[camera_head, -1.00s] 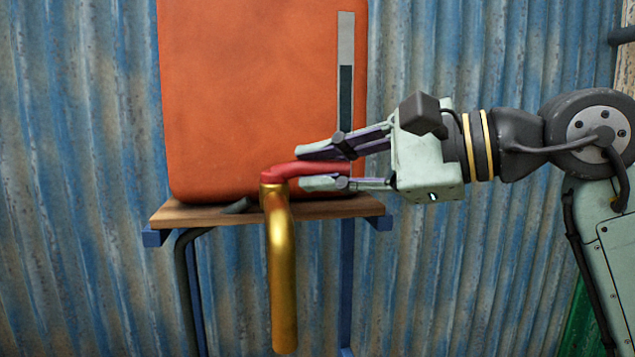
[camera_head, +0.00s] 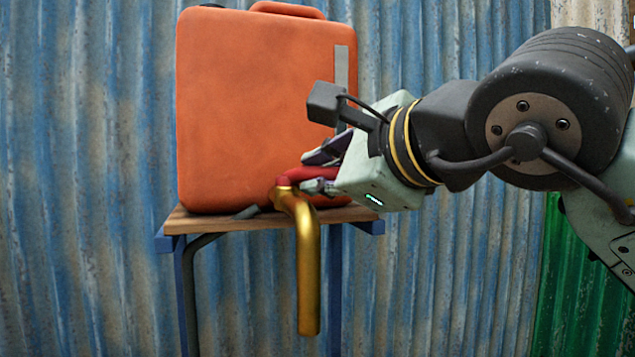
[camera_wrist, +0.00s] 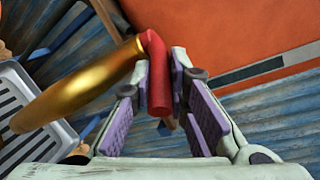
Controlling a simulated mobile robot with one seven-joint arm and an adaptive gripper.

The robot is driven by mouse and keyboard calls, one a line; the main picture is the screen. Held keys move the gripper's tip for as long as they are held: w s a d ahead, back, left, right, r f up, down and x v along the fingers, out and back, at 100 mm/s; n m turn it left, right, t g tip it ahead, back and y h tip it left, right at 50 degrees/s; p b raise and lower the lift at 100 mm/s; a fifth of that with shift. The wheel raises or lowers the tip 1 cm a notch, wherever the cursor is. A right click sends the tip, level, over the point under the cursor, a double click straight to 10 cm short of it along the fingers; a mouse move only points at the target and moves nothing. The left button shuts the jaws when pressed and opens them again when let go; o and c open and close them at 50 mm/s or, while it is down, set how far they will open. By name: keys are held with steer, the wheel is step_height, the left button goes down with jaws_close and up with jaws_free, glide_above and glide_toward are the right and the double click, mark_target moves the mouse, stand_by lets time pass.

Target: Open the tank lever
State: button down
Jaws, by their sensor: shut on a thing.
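The orange tank (camera_head: 255,110) stands on a small wooden shelf and also fills the upper right of the wrist view (camera_wrist: 230,28). A brass spout (camera_head: 308,270) bends down in front of it. A red lever (camera_head: 295,175) sits at the top of the spout and points right in the head view. My gripper (camera_head: 316,170) is shut on the lever. In the wrist view the lever (camera_wrist: 158,75) lies between my gripper's two purple-padded fingers (camera_wrist: 161,70). In the head view the fingers partly hide the lever's free end.
The wooden shelf (camera_head: 235,222) rests on a blue metal frame (camera_head: 334,300). A dark hose (camera_head: 187,290) hangs below its left side. Blue corrugated metal (camera_head: 80,150) stands behind. A grey slotted crate (camera_wrist: 28,105) shows at left in the wrist view.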

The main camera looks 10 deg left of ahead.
steer(key=shift+s+a+m, duration=0.1)
steer(key=shift+m, duration=0.2)
steer(key=c, duration=1.6)
jaws_free()
steer(key=shift+o, duration=0.2)
steer(key=v, duration=0.8)
steer(key=shift+s, duration=0.1)
